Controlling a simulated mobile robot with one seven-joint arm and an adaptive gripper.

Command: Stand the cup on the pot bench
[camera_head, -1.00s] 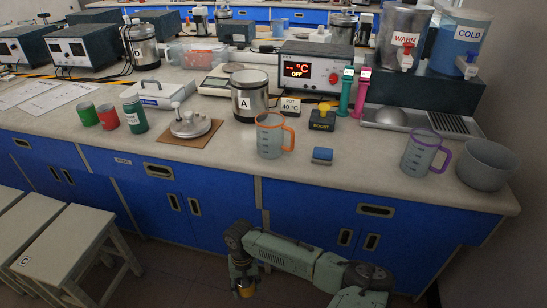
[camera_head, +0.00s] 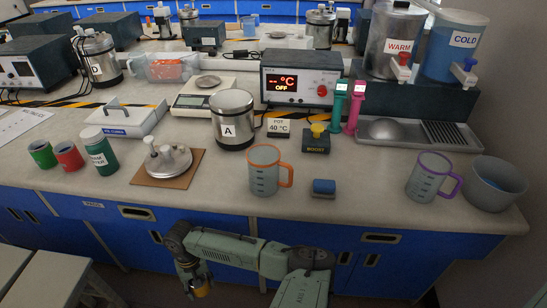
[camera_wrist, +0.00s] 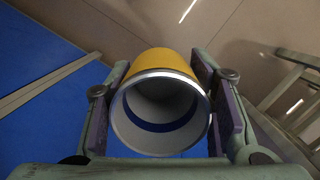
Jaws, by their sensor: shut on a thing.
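My gripper (camera_head: 196,281) is shut on a yellow cup (camera_head: 204,291), low in front of the bench's blue cabinets in the head view. In the wrist view the cup (camera_wrist: 160,61) sits between the two finger pads, with its pale rim and hollow inside facing the camera. The pot bench (camera_head: 335,237) has a pale top, well above the cup. Pot A (camera_head: 233,128), a steel pot, stands on it beside the "POT 40 °C" sign (camera_head: 279,128).
An orange-rimmed jug (camera_head: 263,178) and a blue block (camera_head: 324,187) stand near the front edge. A lid on a brown board (camera_head: 150,181), a purple-handled jug (camera_head: 425,180) and a grey bowl (camera_head: 484,192) flank them. Stools (camera_head: 45,277) stand at lower left.

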